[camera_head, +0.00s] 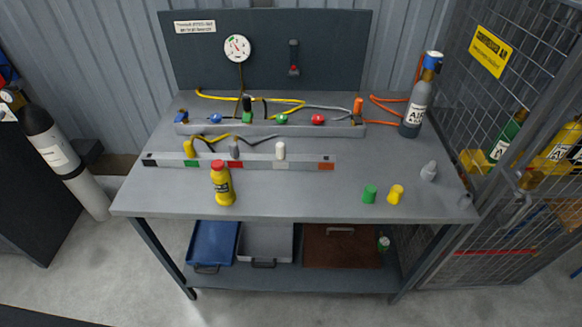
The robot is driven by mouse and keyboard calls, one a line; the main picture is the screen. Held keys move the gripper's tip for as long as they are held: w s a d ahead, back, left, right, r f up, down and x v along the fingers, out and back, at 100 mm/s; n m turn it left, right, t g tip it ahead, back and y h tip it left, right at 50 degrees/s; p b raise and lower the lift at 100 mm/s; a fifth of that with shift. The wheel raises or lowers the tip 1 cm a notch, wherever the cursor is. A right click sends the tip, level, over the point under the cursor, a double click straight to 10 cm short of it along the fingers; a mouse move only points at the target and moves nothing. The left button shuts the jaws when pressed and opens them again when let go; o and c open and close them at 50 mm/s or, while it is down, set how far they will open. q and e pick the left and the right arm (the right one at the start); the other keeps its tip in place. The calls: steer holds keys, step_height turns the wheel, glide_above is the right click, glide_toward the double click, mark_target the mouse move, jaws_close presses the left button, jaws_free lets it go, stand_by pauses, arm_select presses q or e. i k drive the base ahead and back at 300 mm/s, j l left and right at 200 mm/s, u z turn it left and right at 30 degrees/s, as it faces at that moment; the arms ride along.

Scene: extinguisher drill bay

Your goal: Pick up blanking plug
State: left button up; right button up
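No label marks the blanking plug, so I cannot tell for sure which small part it is. A grey stepped piece with a narrow top (429,171) stands at the right of the grey workbench (290,203). A smaller grey piece (465,200) is at the bench's right front corner. A short green cylinder (370,193) and a yellow waisted piece (396,194) stand side by side near the front edge. Neither of my grippers shows in the head view.
A grey bottle labelled AIR (415,107) stands at the back right. A yellow bottle with a red cap (222,185) stands front left. Two rails (300,130) (260,162) hold coloured fittings and hoses. The front middle is clear. A mesh cage (480,110) stands on the right.

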mark_target(280, 149)
steer(key=z, duration=1.55)
steer(key=k+j, duration=0.45)
steer(key=j, duration=0.15)
steer(key=k+j, duration=0.5)
steer(key=j, duration=0.1)
